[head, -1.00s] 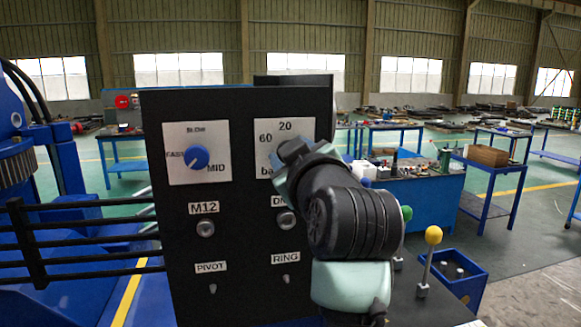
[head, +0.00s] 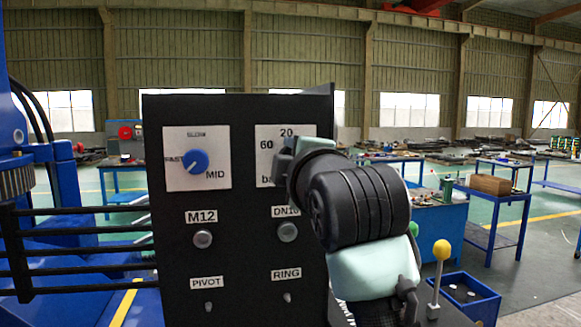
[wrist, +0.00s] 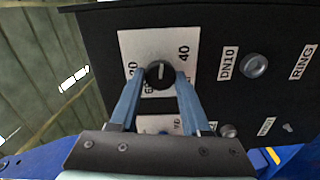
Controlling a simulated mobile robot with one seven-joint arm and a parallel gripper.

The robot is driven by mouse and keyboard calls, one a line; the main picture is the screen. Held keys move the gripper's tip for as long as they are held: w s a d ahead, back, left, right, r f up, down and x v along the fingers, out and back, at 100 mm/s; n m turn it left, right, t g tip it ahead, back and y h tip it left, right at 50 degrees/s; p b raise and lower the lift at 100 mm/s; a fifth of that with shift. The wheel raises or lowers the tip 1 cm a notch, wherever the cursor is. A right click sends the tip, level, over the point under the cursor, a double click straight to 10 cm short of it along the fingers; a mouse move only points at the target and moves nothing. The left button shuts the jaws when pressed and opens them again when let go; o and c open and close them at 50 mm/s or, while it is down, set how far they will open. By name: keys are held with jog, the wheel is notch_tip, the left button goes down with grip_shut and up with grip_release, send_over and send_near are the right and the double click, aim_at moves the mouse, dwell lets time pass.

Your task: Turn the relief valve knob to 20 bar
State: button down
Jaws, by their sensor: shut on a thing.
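The relief valve knob (wrist: 159,74) is round and black with a white pointer line. It sits on a white dial plate (wrist: 130,42) marked 20, 40 and 60. In the wrist view the pointer points up, 20 is to the left, 40 to the upper right, 60 below. The pointer seems to lie between 20 and 40. My gripper (wrist: 160,80) is shut on the knob, one blue finger on each side. In the head view my gripper (head: 287,160) and wrist hide the knob; 20 shows at the top of its plate (head: 266,133).
A second dial with a blue knob (head: 195,161) is left of it on the black panel (head: 240,200). Below are the M12 knob (head: 203,239), the DN10 knob (head: 287,232) and small PIVOT and RING switches. A yellow-topped lever (head: 441,250) stands right of my arm.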

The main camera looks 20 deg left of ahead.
jog(key=shift+n, duration=0.7)
jog(key=shift+c, duration=1.9)
grip_release()
jog(key=b+v, duration=0.4)
jog(key=v, duration=0.9)
jog(key=shift+b, duration=0.3)
